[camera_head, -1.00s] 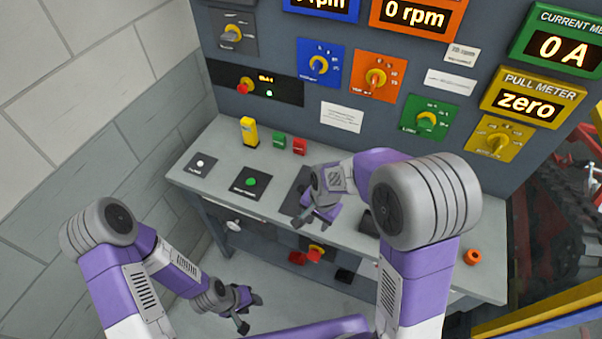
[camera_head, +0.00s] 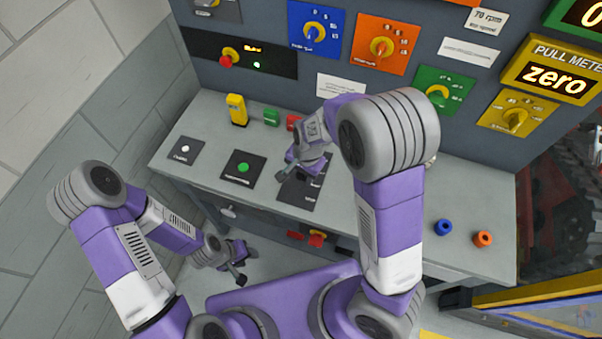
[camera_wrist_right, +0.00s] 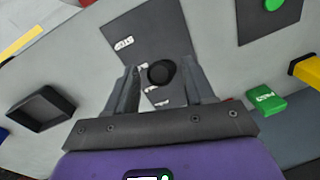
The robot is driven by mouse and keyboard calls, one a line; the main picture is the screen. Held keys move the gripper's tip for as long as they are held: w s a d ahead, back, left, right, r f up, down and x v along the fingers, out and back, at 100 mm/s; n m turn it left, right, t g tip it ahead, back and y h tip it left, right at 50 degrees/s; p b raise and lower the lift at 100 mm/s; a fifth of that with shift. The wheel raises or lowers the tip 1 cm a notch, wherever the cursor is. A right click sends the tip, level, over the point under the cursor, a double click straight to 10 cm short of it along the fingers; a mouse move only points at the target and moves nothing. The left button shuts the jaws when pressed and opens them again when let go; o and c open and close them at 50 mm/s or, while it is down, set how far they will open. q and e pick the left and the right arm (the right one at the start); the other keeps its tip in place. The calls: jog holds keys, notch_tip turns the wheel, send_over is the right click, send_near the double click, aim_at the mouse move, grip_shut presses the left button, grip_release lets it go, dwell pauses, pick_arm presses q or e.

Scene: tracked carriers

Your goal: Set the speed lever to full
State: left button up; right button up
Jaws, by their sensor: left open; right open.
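The speed lever shows in the right wrist view as a round black knob (camera_wrist_right: 161,73) on a dark plate (camera_wrist_right: 150,32) with small white labels, one reading STOP. In the head view the plate (camera_head: 303,192) lies on the grey desk, partly behind my right gripper (camera_head: 287,169), and I cannot make out the knob there. In the right wrist view my right gripper (camera_wrist_right: 158,78) is open, with the knob showing between its fingers. I cannot tell how close the fingers are to it. My left gripper (camera_head: 240,266) is open and empty, low in front of the desk.
A black square tray (camera_wrist_right: 41,109) shows in the wrist view.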

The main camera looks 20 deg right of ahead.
jog(key=shift+f, duration=0.25)
grip_shut()
